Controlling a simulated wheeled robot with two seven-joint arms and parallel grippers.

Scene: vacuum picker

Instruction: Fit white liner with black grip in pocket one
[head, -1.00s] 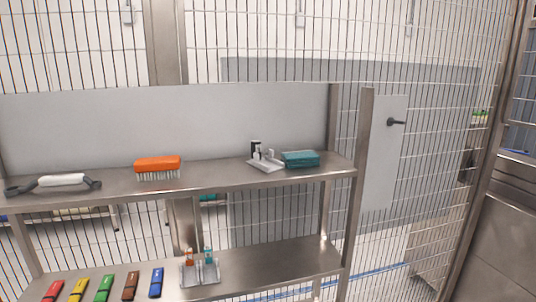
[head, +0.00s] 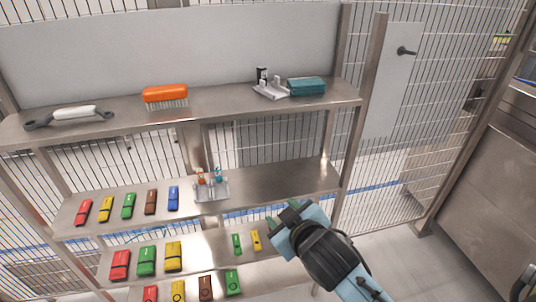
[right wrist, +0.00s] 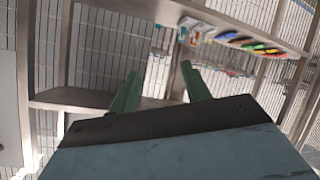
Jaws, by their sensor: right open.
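On the top shelf, a small white tray (head: 271,92) holds small upright pieces. One piece has a black top (head: 262,74) and looks white below, but it is too small to tell if it is the liner. On the middle shelf, a clear tray (head: 212,190) holds an orange-topped piece (head: 200,176) and a teal-topped piece (head: 218,175). Pocket numbers cannot be read. My right gripper (head: 284,215) is open and empty, low and right of the clear tray; its green fingers also show apart in the right wrist view (right wrist: 160,88). My left gripper is not in view.
A teal block (head: 306,86), an orange brush (head: 166,96) and a white-handled tool (head: 74,113) lie on the top shelf. Several coloured blocks line the lower shelves. The middle shelf (head: 275,183) is bare right of the clear tray. A post (head: 372,75) stands at right.

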